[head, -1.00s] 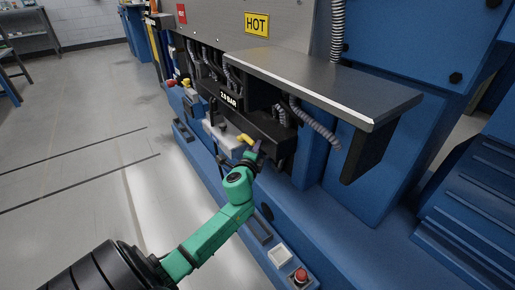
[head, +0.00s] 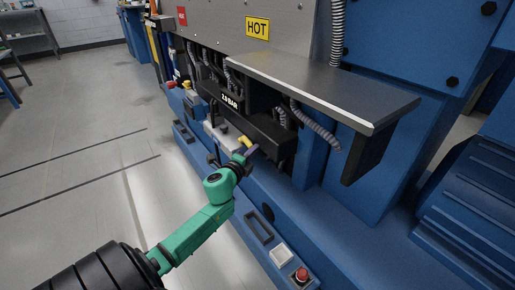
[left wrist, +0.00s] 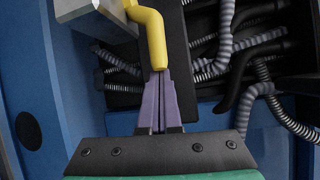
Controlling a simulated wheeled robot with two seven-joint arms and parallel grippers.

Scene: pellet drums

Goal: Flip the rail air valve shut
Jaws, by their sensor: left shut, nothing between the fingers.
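My right gripper is not in view.
A steel shelf (head: 310,85) juts out above and to the right. Grey corrugated hoses (head: 315,125) hang under it beside a black rail (head: 262,127). A red button (head: 301,275) sits on the blue base ledge. Open floor (head: 75,190) lies to the left.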

